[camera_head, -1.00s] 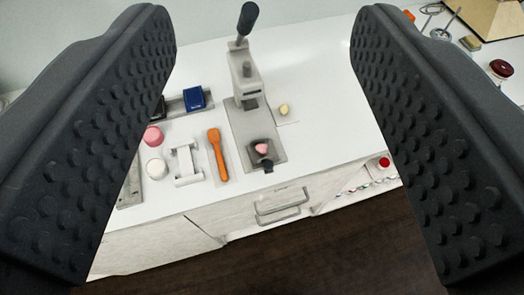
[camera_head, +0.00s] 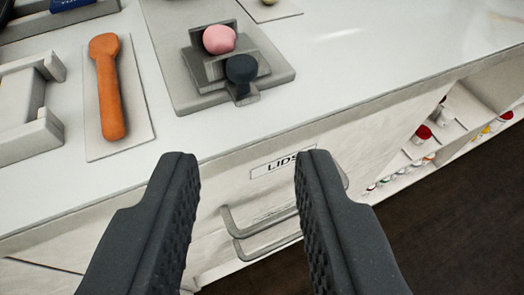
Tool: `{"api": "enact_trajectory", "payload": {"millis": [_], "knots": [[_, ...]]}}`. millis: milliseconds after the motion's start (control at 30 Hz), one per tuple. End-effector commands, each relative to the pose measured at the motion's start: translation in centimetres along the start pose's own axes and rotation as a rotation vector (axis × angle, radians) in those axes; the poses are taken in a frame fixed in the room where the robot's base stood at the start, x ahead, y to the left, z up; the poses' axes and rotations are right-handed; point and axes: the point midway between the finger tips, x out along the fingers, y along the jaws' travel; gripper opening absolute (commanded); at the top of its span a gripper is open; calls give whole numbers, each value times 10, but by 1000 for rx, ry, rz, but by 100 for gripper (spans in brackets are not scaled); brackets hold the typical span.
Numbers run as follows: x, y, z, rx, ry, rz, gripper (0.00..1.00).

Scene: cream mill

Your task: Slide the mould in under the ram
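The mould (camera_head: 225,67) is a small grey metal block holding a pink ball (camera_head: 219,39), with a dark round knob (camera_head: 241,69) on its near side. It sits near the front end of the press's grey base plate (camera_head: 188,94). The ram and the upper press are out of view now. My gripper (camera_head: 235,163) is in front of the counter edge, nearer to me than the mould, apart from it. Its two black fingers are parted with nothing between them.
An orange spatula (camera_head: 106,90) lies on a pale mat left of the plate, beside a white frame-like holder (camera_head: 25,105). A drawer labelled LIDS with a metal handle (camera_head: 265,235) is below the counter edge. Open shelves (camera_head: 440,135) with small jars stand at right. Counter right of the plate is clear.

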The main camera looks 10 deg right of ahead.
Motion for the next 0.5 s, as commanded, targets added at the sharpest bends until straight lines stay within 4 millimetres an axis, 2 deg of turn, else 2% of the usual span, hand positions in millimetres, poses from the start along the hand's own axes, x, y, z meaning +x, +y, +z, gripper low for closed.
{"api": "enact_trajectory", "payload": {"millis": [167,500], "knots": [[12,-6,1,-5,1,-12,30],[57,-14,2,-11,-1,-25,30]]}}
